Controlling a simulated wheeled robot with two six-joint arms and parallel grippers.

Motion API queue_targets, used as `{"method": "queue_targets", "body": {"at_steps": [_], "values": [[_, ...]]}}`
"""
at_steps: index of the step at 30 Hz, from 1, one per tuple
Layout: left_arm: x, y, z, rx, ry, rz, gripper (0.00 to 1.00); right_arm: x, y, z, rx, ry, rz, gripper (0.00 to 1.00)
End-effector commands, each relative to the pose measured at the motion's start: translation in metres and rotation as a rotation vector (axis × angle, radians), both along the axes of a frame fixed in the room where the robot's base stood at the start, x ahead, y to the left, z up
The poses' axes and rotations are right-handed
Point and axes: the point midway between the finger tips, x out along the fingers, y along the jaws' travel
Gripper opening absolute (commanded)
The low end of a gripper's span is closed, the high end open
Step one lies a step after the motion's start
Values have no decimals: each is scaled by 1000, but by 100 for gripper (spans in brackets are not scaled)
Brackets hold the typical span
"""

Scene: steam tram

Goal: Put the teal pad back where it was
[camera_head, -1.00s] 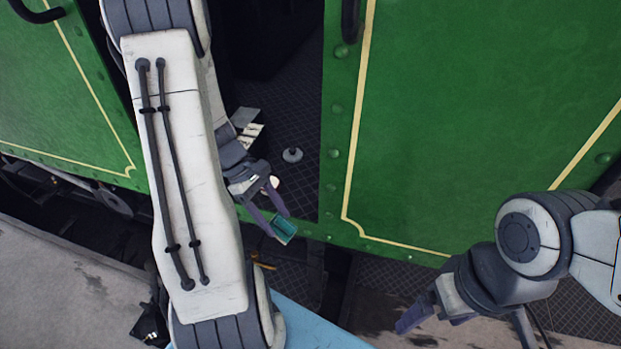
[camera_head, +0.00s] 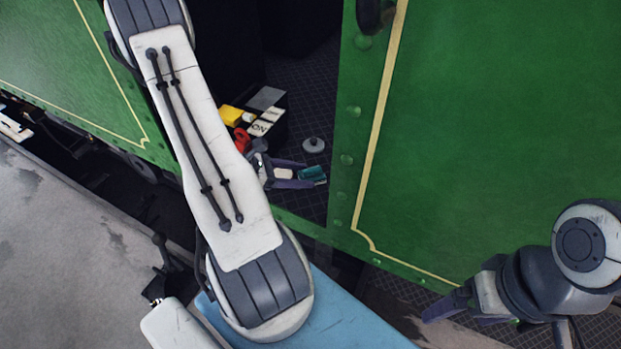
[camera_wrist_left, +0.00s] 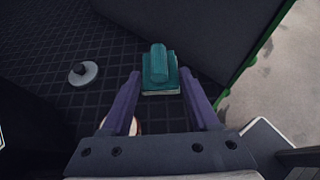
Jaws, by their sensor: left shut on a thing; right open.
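The teal pad (camera_head: 313,173) is held between the fingertips of my left gripper (camera_head: 308,180), inside the dark doorway of the green tram. In the left wrist view the teal pad (camera_wrist_left: 160,84) has a rounded teal grip on top and a pale lower edge. The fingers of my left gripper (camera_wrist_left: 160,88) stand on either side of it. I cannot tell whether its underside touches the floor. My right gripper (camera_head: 466,314) is open and empty at the lower right, outside the tram.
A grey round knobbed piece (camera_head: 314,145) stands on the dark checkered floor (camera_head: 308,95). A cream round thing (camera_head: 284,173) lies beneath my left gripper. Yellow (camera_head: 231,115), red (camera_head: 241,138) and white labelled items (camera_head: 262,127) lie left of it. The green door-side panel (camera_head: 348,160) bounds the right.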

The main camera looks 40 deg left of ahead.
Motion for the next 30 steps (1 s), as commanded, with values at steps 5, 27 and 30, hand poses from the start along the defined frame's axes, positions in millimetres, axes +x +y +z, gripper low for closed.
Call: {"method": "queue_targets", "body": {"at_steps": [5,27,30], "values": [[31,3,-17,0,0,-6,0,0,0,7,0,0,0,92],[41,4,-65,2,1,-4,69,0,0,16,0,0,0,92],[40,4,-65,2,1,-4,91,0,0,15,0,0,0,92]]}}
